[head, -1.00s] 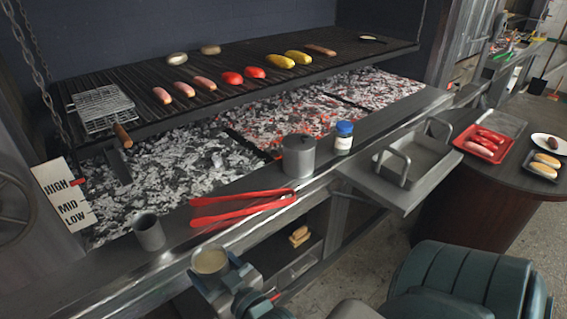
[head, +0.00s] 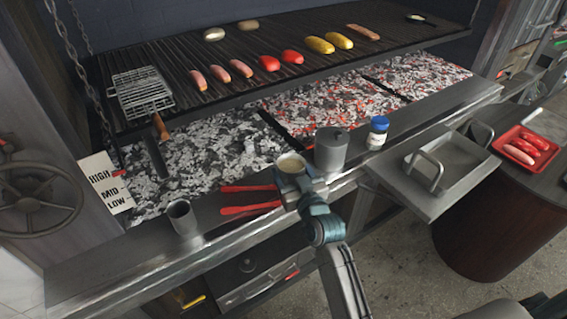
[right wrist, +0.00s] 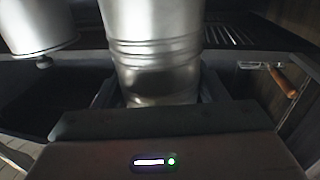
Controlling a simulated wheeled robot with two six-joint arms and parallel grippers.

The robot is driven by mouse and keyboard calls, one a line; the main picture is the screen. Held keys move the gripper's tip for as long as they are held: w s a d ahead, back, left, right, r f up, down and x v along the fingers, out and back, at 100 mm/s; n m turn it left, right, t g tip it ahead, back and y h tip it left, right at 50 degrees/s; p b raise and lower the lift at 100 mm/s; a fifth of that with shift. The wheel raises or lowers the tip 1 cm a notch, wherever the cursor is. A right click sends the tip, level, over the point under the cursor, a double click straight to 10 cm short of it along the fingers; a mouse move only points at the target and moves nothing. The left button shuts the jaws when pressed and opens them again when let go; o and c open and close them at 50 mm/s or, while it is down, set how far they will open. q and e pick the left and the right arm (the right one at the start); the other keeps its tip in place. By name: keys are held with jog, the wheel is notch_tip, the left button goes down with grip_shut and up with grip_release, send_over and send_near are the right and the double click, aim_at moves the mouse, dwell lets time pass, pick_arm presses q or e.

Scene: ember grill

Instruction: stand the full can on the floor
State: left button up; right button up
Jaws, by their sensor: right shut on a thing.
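The full can (head: 291,166) is a metal can with a pale, creamy top showing at its open mouth. My right gripper (head: 298,184) is shut on it and holds it upright at the front ledge of the grill, by the red tongs. The grey floor (head: 395,268) shows below, to the right of my right arm. My left gripper is not in view.
A grey cup (head: 184,218), red tongs (head: 250,208), a lidded metal pot (head: 331,150) and a blue-capped jar (head: 377,133) stand or lie along the ledge (head: 120,275). A metal tray (head: 450,170) juts out at right. A round dark table (head: 480,235) stands beyond.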

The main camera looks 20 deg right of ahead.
jog(key=w+d+f+b, duration=0.1)
jog(key=w+b, duration=0.1)
jog(key=w, duration=0.1)
jog(key=w+f+b, duration=0.1)
jog(key=w, duration=0.2)
jog(key=w+d+f+b, duration=0.1)
jog(key=w+f+b, duration=0.1)
jog(key=w, duration=0.1)
jog(key=shift+w+d+f+b, duration=0.1)
jog(key=shift+w+d+b, duration=0.1)
jog(key=shift+d+b, duration=0.1)
jog(key=shift+f, duration=0.2)
jog(key=o, duration=1.3)
jog(key=shift+f, duration=0.1)
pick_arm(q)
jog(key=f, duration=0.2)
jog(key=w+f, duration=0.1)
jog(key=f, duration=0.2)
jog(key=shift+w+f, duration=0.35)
